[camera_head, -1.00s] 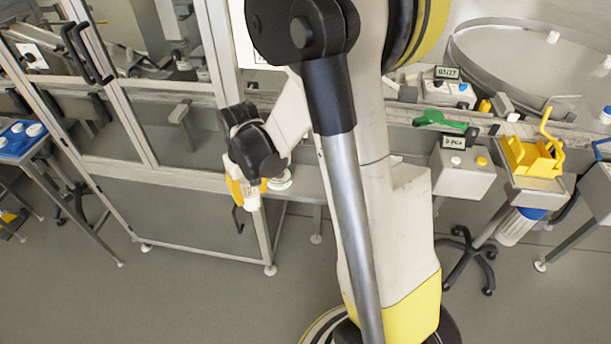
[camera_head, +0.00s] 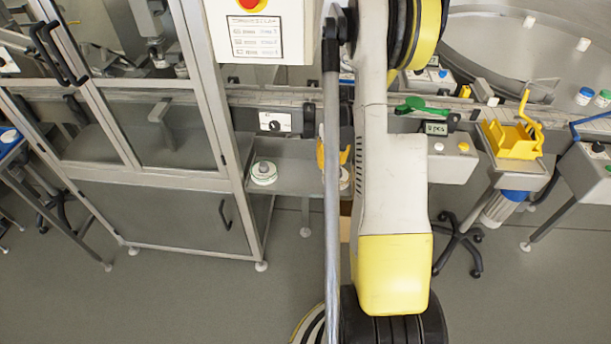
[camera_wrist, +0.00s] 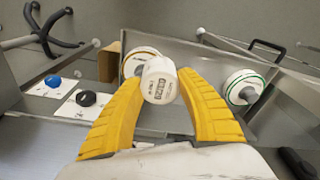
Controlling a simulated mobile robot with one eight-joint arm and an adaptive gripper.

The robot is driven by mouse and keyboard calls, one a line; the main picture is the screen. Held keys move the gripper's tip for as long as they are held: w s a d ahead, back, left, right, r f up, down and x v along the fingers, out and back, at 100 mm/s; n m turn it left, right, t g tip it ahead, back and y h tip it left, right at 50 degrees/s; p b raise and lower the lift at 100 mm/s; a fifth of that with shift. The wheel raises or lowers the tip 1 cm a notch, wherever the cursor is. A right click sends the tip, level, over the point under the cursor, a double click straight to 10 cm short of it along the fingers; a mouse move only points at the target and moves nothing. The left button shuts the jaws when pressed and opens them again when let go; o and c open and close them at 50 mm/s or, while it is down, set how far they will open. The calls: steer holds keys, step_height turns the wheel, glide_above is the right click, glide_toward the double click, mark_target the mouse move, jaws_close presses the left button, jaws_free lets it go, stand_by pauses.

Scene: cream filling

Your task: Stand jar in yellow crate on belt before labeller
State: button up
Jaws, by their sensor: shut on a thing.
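My gripper (camera_wrist: 158,100) is shut on a small white jar (camera_wrist: 160,82) with a dark printed label, held between its two yellow fingers. In the head view one yellow finger of the gripper (camera_head: 343,155) shows beside my arm, over the grey shelf; the jar is hidden there. The conveyor belt (camera_head: 260,98) runs across behind the shelf. Which machine is the labeller I cannot tell.
A white round piece with a green ring (camera_head: 263,172) stands on the shelf; it also shows in the wrist view (camera_wrist: 244,86). An orange-ringed one (camera_wrist: 140,57) sits behind the jar. A glazed cabinet (camera_head: 150,130) bounds the left. A green handle (camera_head: 420,105) lies along the belt.

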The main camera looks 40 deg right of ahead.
steer(key=w+a+f, duration=0.1)
steer(key=w, duration=0.1)
steer(key=w+a+f+b, duration=0.1)
steer(key=w+f, duration=0.1)
steer(key=w+a+f+b, duration=0.1)
steer(key=w, duration=0.2)
steer(key=shift+a+f, duration=0.2)
steer(key=shift+f, duration=0.2)
steer(key=shift+f+b, duration=0.95)
steer(key=shift+f, duration=1.05)
steer(key=shift+f, duration=0.1)
steer(key=o, duration=1.3)
steer(key=shift+c, duration=0.2)
